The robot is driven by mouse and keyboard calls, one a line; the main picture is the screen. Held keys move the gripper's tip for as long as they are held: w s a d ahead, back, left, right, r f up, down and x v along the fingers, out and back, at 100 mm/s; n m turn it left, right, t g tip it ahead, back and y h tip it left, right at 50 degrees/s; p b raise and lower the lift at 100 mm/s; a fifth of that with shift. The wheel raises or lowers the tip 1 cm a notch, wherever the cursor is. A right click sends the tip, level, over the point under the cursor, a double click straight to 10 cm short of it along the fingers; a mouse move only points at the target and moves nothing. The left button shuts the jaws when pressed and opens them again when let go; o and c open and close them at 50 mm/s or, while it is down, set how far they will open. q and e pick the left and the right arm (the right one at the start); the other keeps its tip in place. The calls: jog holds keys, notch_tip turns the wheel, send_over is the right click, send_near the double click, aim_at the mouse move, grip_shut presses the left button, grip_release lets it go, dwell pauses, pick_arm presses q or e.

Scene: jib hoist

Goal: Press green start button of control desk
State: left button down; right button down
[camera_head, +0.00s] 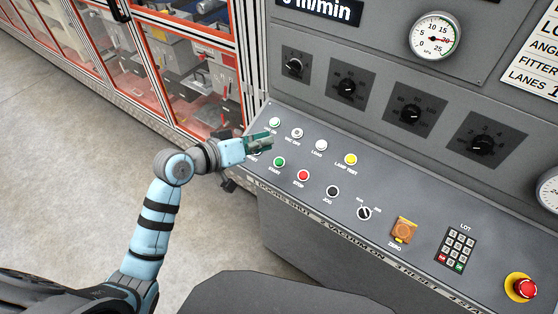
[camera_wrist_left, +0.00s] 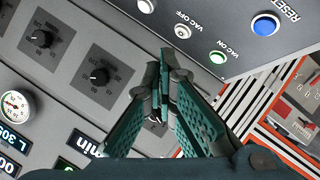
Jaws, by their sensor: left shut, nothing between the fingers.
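The control desk (camera_head: 410,212) slopes across the right of the head view, with two rows of buttons. The green START button (camera_head: 279,162) is in the lower row, left of the red STOP button (camera_head: 303,175). My left gripper (camera_head: 270,140) is shut and empty. It hovers over the left end of the desk and appears just above START in the picture, apart from it. In the left wrist view its closed fingertips (camera_wrist_left: 165,58) are near the VAC OFF button (camera_wrist_left: 183,31) and the green-lit VAC ON button (camera_wrist_left: 217,57). START is not seen there. My right gripper is in neither view.
Around START are the LOAD button (camera_head: 321,145), yellow LAMP TEST (camera_head: 350,159) and black JOG (camera_head: 332,191). A blue RESET button (camera_wrist_left: 265,25) shows in the left wrist view. Upright dial panels rise behind the desk. A red emergency knob (camera_head: 525,287) sits far right. Orange-framed cabinets (camera_head: 190,75) stand left.

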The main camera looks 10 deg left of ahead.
aim_at(279, 162)
pick_arm(q)
jog(key=w+f+b, duration=0.1)
jog(key=f+b, duration=0.1)
jog(key=w+f+b, duration=0.1)
jog(key=f+b, duration=0.1)
jog(key=f, duration=0.1)
jog(key=w+d+f+b, duration=0.1)
jog(key=f+b, duration=0.1)
jog(key=shift+d+f, duration=0.1)
jog(key=shift+f, duration=0.2)
jog(key=shift+w+f+b, duration=0.15)
jog(key=shift+f+b, duration=0.2)
jog(key=shift+b, duration=0.1)
dwell(0.9)
jog(key=shift+w+d+f, duration=0.1)
jog(key=shift+w+f, duration=0.05)
jog(key=shift+f, duration=0.15)
